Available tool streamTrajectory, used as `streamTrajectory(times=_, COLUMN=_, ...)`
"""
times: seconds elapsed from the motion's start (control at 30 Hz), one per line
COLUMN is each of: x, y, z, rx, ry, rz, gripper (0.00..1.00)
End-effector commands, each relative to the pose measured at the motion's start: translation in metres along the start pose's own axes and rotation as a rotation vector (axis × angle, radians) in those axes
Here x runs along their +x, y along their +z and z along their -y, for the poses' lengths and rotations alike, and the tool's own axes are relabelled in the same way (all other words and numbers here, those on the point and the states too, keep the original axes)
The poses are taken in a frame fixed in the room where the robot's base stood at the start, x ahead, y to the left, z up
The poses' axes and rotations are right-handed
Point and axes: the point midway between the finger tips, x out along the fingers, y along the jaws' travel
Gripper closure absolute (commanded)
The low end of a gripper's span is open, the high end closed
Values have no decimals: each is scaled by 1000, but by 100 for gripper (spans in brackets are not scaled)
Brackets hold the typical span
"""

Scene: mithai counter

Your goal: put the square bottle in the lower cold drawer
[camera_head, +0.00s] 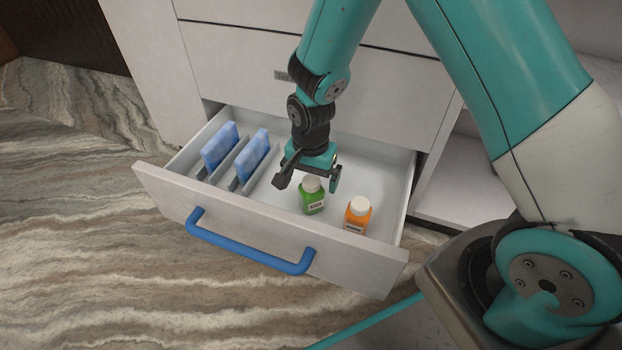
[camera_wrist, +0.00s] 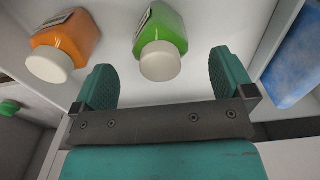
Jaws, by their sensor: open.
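The lower drawer (camera_head: 325,266) is pulled open, with a blue handle (camera_head: 250,250) on its front. A green bottle (camera_head: 312,199) with a white cap stands upright inside it, below and between the jaws of my gripper (camera_head: 309,184). In the wrist view the green bottle (camera_wrist: 168,28) lies ahead of the open fingers (camera_wrist: 165,80), not clamped. An orange bottle (camera_head: 358,218) with a white cap stands to its right in the drawer; it also shows in the wrist view (camera_wrist: 75,38). Both bottles look flat-sided with rounded corners.
Two blue cold packs (camera_head: 220,146) (camera_head: 252,156) stand in slots at the drawer's left; one shows in the wrist view (camera_wrist: 295,65). The drawer floor right of the bottles is mostly clear. A shut drawer (camera_head: 235,62) is above.

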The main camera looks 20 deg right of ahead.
Motion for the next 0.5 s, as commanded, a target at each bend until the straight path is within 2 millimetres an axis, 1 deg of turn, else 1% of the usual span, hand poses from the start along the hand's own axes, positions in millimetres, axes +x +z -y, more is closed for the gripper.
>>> streamTrajectory(times=0.03, x=-22, y=0, z=0, rx=0, ry=-1, rz=-1, gripper=0)
streamTrajectory(times=0.2, x=-56, y=0, z=0, rx=0, ry=0, rz=0, gripper=0)
streamTrajectory(times=0.3, x=-68, y=0, z=0, rx=0, ry=0, rz=0, gripper=0)
streamTrajectory(times=0.47, x=-81, y=1, z=0, rx=-10, ry=-4, rz=2, gripper=0)
streamTrajectory(times=0.5, x=-87, y=3, z=0, rx=-27, ry=-9, rz=6, gripper=0)
